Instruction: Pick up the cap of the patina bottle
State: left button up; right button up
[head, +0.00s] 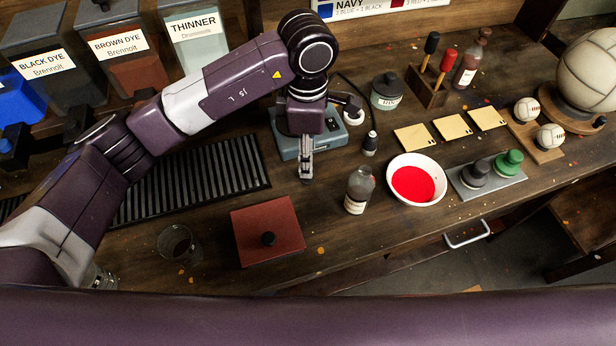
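A small clear bottle with a pale label (359,190) stands upright on the bench, right of my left gripper; I cannot read its label, so I cannot be sure it is the patina bottle. A small black piece with a pale band (370,143) stands on the bench just behind it; it may be a cap. A brown bottle with a label (467,62) stands at the back right. My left gripper (306,180) points down in front of the blue-grey device (284,147), left of the clear bottle. Its fingers look narrow from here, and nothing shows between them. My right gripper is out of view.
A white bowl of red liquid (432,164) sits close right of the clear bottle. A dark red box with a knob (254,222), a glass (177,245) and a ribbed mat (235,160) lie left. A dark jar (387,95) stands behind.

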pick_arm(q)
notch_tip(320, 180, down, 6)
jog(key=p, duration=0.2)
jog(key=shift+s+f+p, duration=0.1)
jog(key=shift+p, duration=0.3)
jog(key=shift+f, duration=0.25)
jog(key=shift+c, duration=0.6)
jog(key=c, duration=0.9)
